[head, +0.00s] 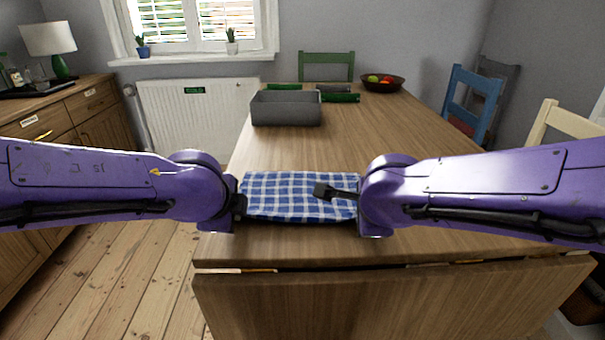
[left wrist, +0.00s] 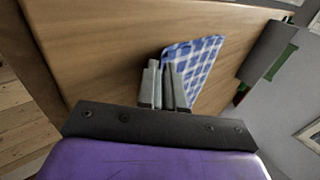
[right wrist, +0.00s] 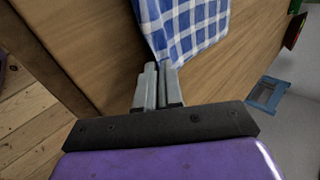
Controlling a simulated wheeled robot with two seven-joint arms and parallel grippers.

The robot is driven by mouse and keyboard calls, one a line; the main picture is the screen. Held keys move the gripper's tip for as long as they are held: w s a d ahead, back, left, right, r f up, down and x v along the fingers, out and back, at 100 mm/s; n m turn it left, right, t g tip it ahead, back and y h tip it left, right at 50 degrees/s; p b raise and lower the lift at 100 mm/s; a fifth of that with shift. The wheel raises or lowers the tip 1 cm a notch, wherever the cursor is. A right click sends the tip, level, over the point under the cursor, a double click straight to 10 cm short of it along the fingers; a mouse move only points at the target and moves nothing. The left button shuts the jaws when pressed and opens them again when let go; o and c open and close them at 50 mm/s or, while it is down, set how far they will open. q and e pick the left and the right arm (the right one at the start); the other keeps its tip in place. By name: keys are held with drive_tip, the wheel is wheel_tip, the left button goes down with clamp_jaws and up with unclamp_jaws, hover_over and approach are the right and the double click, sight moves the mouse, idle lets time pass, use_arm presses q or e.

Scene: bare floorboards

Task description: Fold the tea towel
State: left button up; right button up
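The blue and white checked tea towel (head: 290,195) lies as a flat rectangle near the table's front edge. My left gripper (left wrist: 161,68) is at its left side; its two fingers are close together beside the towel's edge (left wrist: 197,62). My right gripper (right wrist: 157,68) is at its right side; its fingers are close together, with the tips at the towel's edge (right wrist: 185,30). In the head view the fingertips are mostly hidden by my purple wrists.
A sideboard (head: 95,115) stands at the left.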

use_arm(q)
drive_tip(key=o, duration=0.6)
use_arm(e)
drive_tip(key=o, duration=0.7)
drive_tip(key=shift+c, duration=0.2)
use_arm(q)
drive_tip(key=shift+o, duration=0.2)
drive_tip(key=shift+r, duration=0.1)
use_arm(e)
drive_tip(key=shift+r, duration=0.1)
use_arm(q)
drive_tip(key=s+r, duration=0.4)
drive_tip(key=r, duration=0.4)
drive_tip(key=shift+r, duration=0.4)
use_arm(e)
drive_tip(key=s+r, duration=0.4)
drive_tip(key=r, duration=0.5)
drive_tip(key=shift+d+f, duration=0.1)
drive_tip(key=shift+f, duration=0.05)
